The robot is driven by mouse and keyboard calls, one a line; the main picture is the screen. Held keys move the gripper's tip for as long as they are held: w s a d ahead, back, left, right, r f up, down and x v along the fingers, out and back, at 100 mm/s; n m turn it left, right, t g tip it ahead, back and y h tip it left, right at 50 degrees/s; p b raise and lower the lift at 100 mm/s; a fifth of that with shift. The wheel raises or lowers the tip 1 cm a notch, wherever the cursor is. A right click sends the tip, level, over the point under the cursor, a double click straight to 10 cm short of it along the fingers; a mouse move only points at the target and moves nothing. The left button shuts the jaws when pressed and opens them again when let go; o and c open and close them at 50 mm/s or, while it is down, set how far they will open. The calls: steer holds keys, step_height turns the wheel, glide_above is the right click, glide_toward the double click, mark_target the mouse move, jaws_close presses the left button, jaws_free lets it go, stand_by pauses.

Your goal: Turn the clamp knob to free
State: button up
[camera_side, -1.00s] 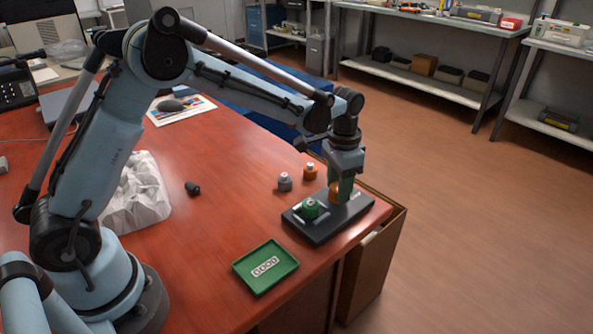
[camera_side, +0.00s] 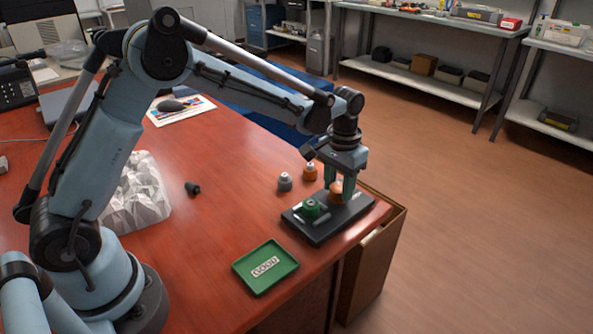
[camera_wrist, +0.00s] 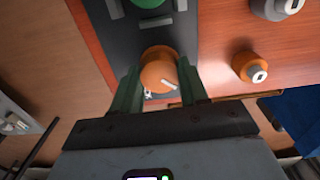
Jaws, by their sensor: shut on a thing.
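The orange clamp knob (camera_wrist: 158,72) stands on the dark base plate (camera_wrist: 119,30), with a pale pointer mark on its top that points toward the lower right in the wrist view. In the side view the knob (camera_side: 336,192) is partly hidden by my gripper (camera_side: 339,188). The base plate (camera_side: 321,236) lies near the table's right edge. My gripper (camera_wrist: 158,92) is shut on the orange knob, with one green finger on each side of it. A green knob (camera_side: 310,208) sits on the same plate, to the left of the orange one.
A grey knob-like piece (camera_side: 285,182) and a second orange piece (camera_side: 310,171) stand on the table behind the plate. A green tray (camera_side: 289,277) lies in front. A small black piece (camera_side: 192,188) lies to the left. The table between is clear.

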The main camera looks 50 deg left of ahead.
mark_target(338, 187)
steer(key=o, duration=1.1)
steer(key=shift+c, duration=0.2)
steer(key=shift+r, duration=0.1)
step_height(338, 187, up, 12)
